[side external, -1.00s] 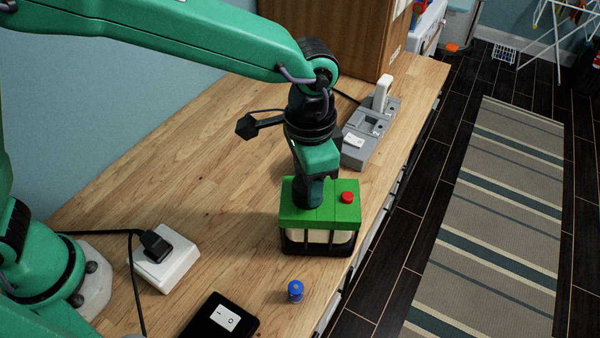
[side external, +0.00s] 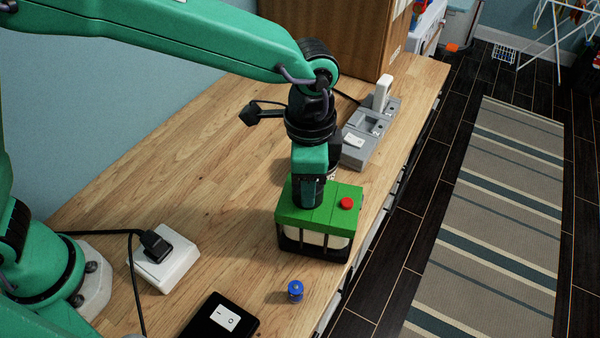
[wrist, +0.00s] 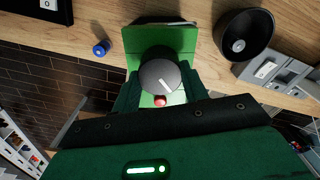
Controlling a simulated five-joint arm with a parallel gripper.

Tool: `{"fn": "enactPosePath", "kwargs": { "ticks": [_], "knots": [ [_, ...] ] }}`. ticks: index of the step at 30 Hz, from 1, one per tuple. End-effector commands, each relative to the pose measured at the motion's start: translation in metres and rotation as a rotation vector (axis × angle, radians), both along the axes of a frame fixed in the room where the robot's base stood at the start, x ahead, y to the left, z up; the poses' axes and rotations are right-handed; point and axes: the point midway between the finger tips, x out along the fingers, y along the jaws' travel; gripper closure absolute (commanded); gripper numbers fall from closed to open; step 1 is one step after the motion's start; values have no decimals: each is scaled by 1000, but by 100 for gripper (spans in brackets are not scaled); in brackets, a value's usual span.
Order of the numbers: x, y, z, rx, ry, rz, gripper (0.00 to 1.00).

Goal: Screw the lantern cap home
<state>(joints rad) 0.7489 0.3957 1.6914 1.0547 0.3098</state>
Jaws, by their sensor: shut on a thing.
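The lantern (side external: 330,240) stands upright on the wooden counter, with a green top, a pale body and a black cage. A red button (side external: 347,203) sits on its top. In the wrist view the green top (wrist: 160,38) lies under a round dark grey cap (wrist: 159,75) with a white line on it. My gripper (side external: 308,200) points down onto the lantern's top, shut on the cap, one finger on each side of it in the wrist view (wrist: 159,88). The cap is hidden by the gripper in the side view. Its thread and seat are hidden.
A small blue piece (side external: 295,291) stands near the counter's front edge. A black switch plate (side external: 220,318), a white socket with a plug (side external: 165,262) and a grey power strip (side external: 370,135) lie around. A black round dish (wrist: 243,35) shows in the wrist view.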

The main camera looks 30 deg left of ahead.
Motion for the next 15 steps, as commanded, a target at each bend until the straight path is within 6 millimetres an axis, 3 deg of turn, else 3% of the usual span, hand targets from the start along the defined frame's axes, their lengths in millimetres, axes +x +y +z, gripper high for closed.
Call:
{"fn": "enactPosePath", "kwargs": {
  "ticks": [15],
  "knots": [
    [-1,1,-2,3,4,-62,100]
  ]
}}
